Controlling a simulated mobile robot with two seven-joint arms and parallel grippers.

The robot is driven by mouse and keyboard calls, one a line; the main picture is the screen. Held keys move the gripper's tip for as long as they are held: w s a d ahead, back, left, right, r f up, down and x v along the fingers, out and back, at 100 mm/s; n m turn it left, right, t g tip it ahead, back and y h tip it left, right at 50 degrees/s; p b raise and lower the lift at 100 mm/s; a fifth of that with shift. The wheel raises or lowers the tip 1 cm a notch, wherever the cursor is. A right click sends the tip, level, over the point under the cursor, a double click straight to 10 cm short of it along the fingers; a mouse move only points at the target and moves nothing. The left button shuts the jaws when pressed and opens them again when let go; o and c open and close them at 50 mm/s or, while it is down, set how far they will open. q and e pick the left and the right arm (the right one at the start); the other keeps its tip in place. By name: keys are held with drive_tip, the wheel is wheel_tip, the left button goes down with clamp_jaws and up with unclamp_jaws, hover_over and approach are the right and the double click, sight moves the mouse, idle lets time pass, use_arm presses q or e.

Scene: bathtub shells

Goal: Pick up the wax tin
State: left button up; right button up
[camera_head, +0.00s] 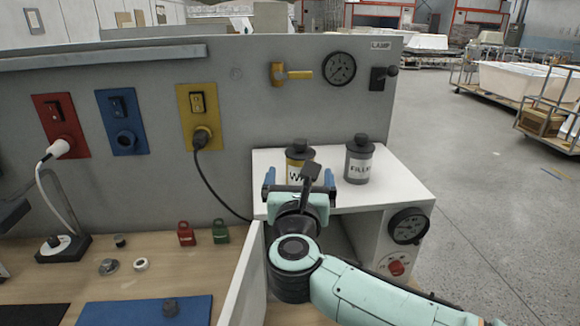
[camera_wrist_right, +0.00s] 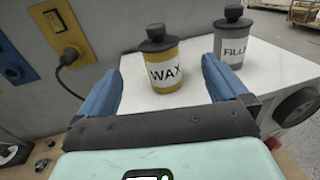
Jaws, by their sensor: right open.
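The wax tin (camera_head: 297,158) is a yellow and grey can with a dark lid and a white WAX label. It stands upright on the white cabinet top, partly hidden behind my right gripper in the head view. It shows in full in the right wrist view (camera_wrist_right: 161,65), ahead of and between the two blue fingers. My right gripper (camera_head: 299,182) is open and empty, just short of the tin; it also shows in the right wrist view (camera_wrist_right: 162,92). My left gripper is not seen.
A grey filler tin (camera_head: 359,165) stands right of the wax tin, also in the wrist view (camera_wrist_right: 232,45). A grey panel with sockets rises behind. A black cable (camera_head: 220,192) hangs left.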

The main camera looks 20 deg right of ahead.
sight(301, 159)
drive_tip(key=p+x, duration=0.2)
drive_tip(key=x, duration=0.5)
drive_tip(key=shift+w+d, duration=0.1)
drive_tip(key=shift+d, duration=0.1)
drive_tip(key=shift+w+d+r+p, duration=0.1)
drive_tip(key=shift+w+d+p, duration=0.1)
drive_tip(key=shift+w+p, duration=0.3)
drive_tip(key=p+x, duration=0.1)
drive_tip(key=x, duration=0.3)
drive_tip(key=shift+a, duration=0.2)
drive_tip(key=shift+w+d+p, duration=0.15)
drive_tip(key=shift+w+p, duration=0.15)
drive_tip(key=shift+w, duration=0.05)
drive_tip(key=shift+s, duration=0.25)
drive_tip(key=shift+c, duration=0.9)
drive_tip(key=c, duration=1.5)
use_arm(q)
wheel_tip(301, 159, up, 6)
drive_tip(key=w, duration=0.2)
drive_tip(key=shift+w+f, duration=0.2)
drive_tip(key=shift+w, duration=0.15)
use_arm(e)
drive_tip(key=shift+c, duration=0.7)
